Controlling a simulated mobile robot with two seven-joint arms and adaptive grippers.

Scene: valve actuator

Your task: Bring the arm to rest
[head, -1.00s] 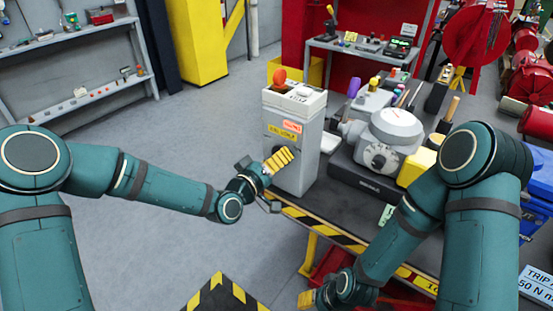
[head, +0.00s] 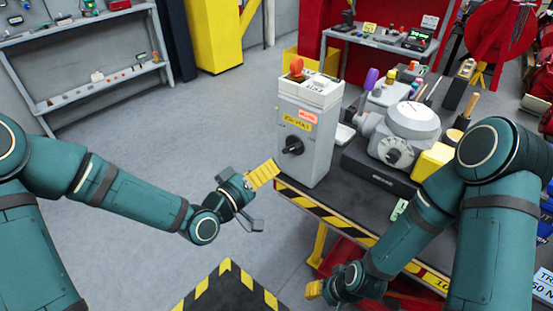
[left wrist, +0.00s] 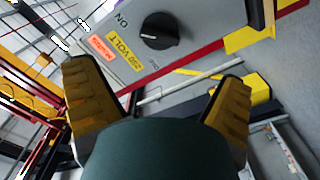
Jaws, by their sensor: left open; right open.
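My left gripper (head: 258,198) is open and empty, in the air left of the workbench. It is apart from the grey control box (head: 308,130), which stands upright at the bench's left end. The box carries a black rotary knob (head: 292,146), a yellow voltage label and a red-orange button on top. In the left wrist view the knob (left wrist: 159,30) shows beyond my two spread yellow fingers. My right gripper (head: 318,291) is low at the bench's front edge, with its fingers partly hidden. The grey valve actuator (head: 405,135) sits on the bench right of the box.
The workbench's striped front edge (head: 335,220) runs between my arms. A striped floor mat (head: 228,290) lies below. The floor left of the bench is clear.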

